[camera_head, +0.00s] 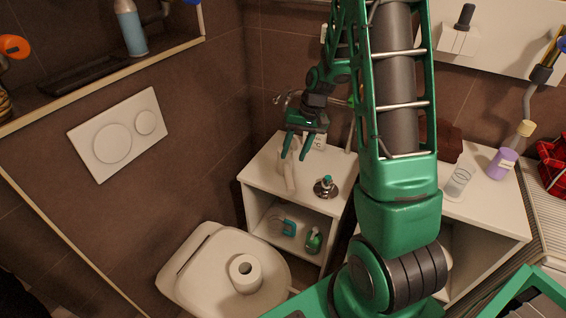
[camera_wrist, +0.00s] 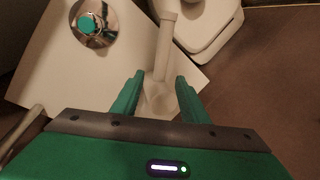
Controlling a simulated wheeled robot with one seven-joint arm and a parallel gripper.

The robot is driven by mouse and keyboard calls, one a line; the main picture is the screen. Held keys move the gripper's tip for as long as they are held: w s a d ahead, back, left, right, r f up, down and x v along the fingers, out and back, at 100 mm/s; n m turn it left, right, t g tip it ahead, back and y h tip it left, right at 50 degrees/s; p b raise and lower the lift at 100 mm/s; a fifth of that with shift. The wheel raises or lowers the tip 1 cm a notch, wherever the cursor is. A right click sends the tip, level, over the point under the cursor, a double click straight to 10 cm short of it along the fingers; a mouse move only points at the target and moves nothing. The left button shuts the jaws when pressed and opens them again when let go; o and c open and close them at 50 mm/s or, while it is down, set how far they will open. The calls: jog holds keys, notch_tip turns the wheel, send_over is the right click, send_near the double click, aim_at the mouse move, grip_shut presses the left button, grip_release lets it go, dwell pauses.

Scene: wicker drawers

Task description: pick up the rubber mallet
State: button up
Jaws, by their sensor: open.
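A pale, long object (camera_head: 289,176), which I take for the rubber mallet, lies on the white cabinet top (camera_head: 268,162) below my gripper. In the wrist view its pale shaft (camera_wrist: 165,45) runs from the top edge down to a wider, blurred end between the fingers. My gripper (camera_head: 295,155) is open and points down, with its fingers (camera_wrist: 160,78) on either side of that end. I see no clear contact, and the height gap is hard to judge. The gripper body hides the near part in the wrist view.
A silver round thing with a teal knob (camera_head: 326,187) stands on the cabinet top to the right. Green items (camera_head: 314,240) sit on the shelf below. The toilet (camera_head: 200,270) bears a paper roll (camera_head: 245,273). A clear cup (camera_head: 459,178) and purple bottle (camera_head: 502,164) stand further right.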

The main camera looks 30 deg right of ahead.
aim_at(288, 167)
jog(key=x, duration=0.3)
jog(key=shift+f, duration=0.25)
jog(key=shift+w+x, duration=0.2)
jog(key=shift+x, duration=2.6)
jog(key=shift+c, duration=0.2)
jog(key=shift+r, duration=0.1)
grip_shut()
